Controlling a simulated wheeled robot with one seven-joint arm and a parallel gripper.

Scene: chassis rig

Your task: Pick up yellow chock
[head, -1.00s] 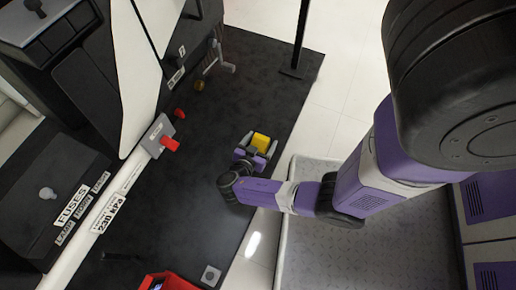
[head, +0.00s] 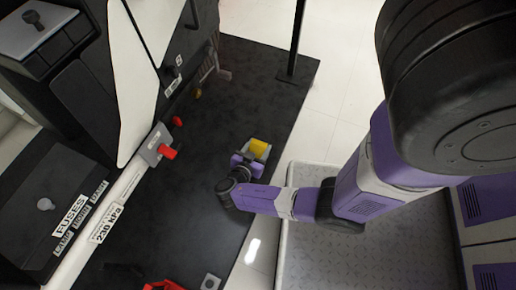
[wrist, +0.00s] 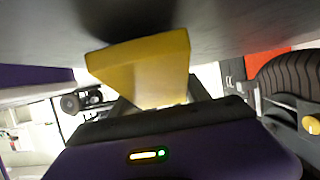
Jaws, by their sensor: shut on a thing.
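The yellow chock (head: 259,147) is a small wedge over the dark mat, at the end of my purple arm in the head view. In the wrist view the chock (wrist: 143,70) fills the upper middle, close to the camera. My gripper (head: 250,153) is shut on the chock. Its fingers are mostly hidden in the wrist view, behind the purple body and dark front edge. I cannot tell from these frames how far the chock is above the mat.
The dark mat (head: 215,130) has clear room around the gripper. A black post (head: 296,40) stands at its far edge. A red-tipped grey fitting (head: 160,147) and the rig lie left. A red bin (head: 160,286) is at the bottom edge. A ribbed metal plate (head: 370,250) lies right.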

